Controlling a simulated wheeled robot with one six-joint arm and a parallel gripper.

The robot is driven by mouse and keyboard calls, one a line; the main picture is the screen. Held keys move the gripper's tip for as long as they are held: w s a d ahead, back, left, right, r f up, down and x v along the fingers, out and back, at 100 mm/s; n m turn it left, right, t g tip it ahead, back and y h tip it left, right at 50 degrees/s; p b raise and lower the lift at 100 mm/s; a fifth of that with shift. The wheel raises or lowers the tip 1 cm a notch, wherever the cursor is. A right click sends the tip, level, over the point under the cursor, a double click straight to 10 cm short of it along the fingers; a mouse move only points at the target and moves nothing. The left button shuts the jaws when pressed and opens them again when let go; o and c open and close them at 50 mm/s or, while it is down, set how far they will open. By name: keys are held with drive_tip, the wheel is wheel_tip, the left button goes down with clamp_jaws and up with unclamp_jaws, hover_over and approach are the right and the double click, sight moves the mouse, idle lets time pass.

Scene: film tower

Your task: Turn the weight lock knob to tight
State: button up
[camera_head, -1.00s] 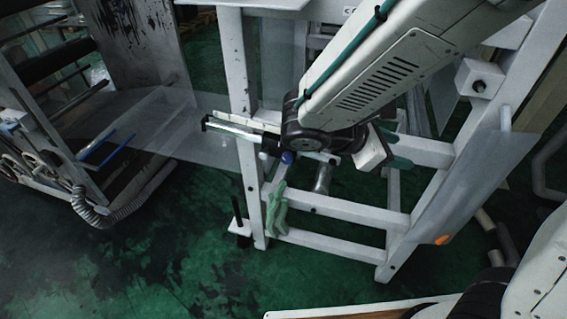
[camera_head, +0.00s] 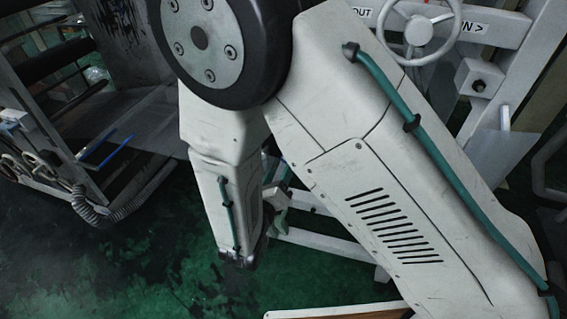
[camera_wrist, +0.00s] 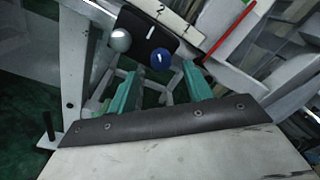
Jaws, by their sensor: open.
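A round blue knob (camera_wrist: 160,58) with a white line on its face shows in the wrist view, at the lower edge of a dark block (camera_wrist: 147,36) on a pale scale bar (camera_wrist: 172,14) marked with numbers. I take it for the weight lock knob. A grey ball (camera_wrist: 120,40) sits left of it. My gripper (camera_wrist: 160,74) is open; its two teal fingers point toward the knob, one to each side in the picture. I see no contact, but the remaining distance is hard to judge.
A white frame (camera_head: 318,240) stands behind my arm. A handwheel (camera_head: 418,28) with OUT and IN labels and a box with a black button (camera_head: 478,86) are at upper right. A rack with a coiled hose (camera_head: 100,208) stands left. Green floor (camera_head: 130,270) is open at lower left.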

sight(285, 160)
drive_tip(key=shift+x, duration=2.05)
drive_tip(key=c, duration=1)
drive_tip(key=shift+o, duration=0.2)
